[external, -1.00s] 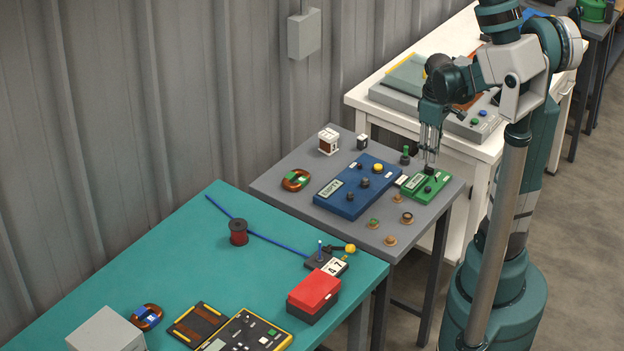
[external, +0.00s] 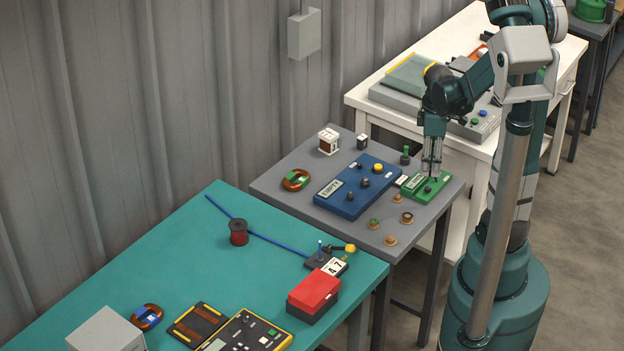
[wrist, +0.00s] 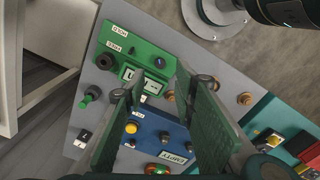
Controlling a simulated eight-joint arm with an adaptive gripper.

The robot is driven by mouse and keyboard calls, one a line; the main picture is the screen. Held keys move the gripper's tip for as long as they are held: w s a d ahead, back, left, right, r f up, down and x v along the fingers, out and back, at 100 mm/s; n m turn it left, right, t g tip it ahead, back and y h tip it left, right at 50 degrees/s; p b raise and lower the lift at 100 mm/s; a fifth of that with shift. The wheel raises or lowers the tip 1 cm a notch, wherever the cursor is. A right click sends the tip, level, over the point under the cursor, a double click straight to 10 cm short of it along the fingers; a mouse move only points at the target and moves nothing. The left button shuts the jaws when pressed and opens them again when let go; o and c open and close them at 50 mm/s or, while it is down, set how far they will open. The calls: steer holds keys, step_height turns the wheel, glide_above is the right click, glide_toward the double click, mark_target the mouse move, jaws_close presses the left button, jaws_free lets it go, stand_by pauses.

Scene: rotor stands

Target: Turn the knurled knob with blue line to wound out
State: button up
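A green box (external: 411,193) stands at the right end of the grey table. A dark knob (external: 428,190) is on its top, under my gripper (external: 431,174). In the wrist view the green box (wrist: 140,52) carries a small dark knob (wrist: 160,62) near its right end and a larger dark round part (wrist: 105,61) at its left. The small knob lies just beyond the fingertips; contact cannot be told.
A blue box (external: 345,206) with dark knobs and a yellow button (external: 378,168) stands left of the green box. Several small round fittings (external: 407,218) stand in front. A green-topped post (external: 405,154) is behind. The table's right edge is close.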

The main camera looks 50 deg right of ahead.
mark_target(428, 188)
steer(key=shift+f+b, duration=0.85)
steer(key=shift+f, duration=2.95)
jaws_close()
